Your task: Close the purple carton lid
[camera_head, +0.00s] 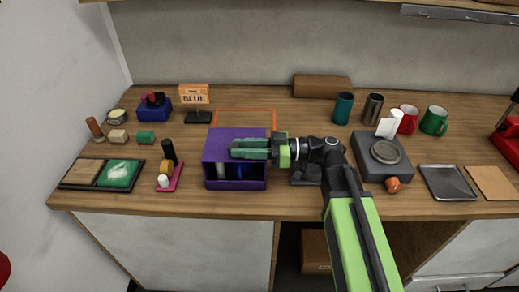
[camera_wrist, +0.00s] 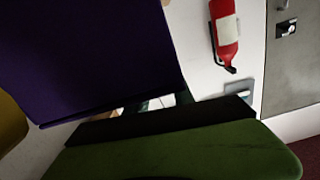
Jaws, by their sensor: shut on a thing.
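The purple carton (camera_head: 236,184) stands near the front edge of the wooden counter, left of centre. Its purple lid (camera_head: 222,143) spans the top of the carton, with a gap at the front. Pale upright things show in the dim inside. My gripper (camera_head: 236,149) reaches in from the right, its teal fingers level at the lid and shut on it. In the wrist view a broad purple panel (camera_wrist: 85,50), seemingly the lid, fills the upper left above a dark green finger. The exact grip contact is hidden there.
Left of the carton are a pink tray (camera_head: 173,181) with small items and a dark two-part tray (camera_head: 75,175). A sign reading BLUE (camera_head: 195,95) stands behind. A dark grey device (camera_head: 376,165) and several mugs are to the right. A red extinguisher (camera_wrist: 225,38) shows in the wrist view.

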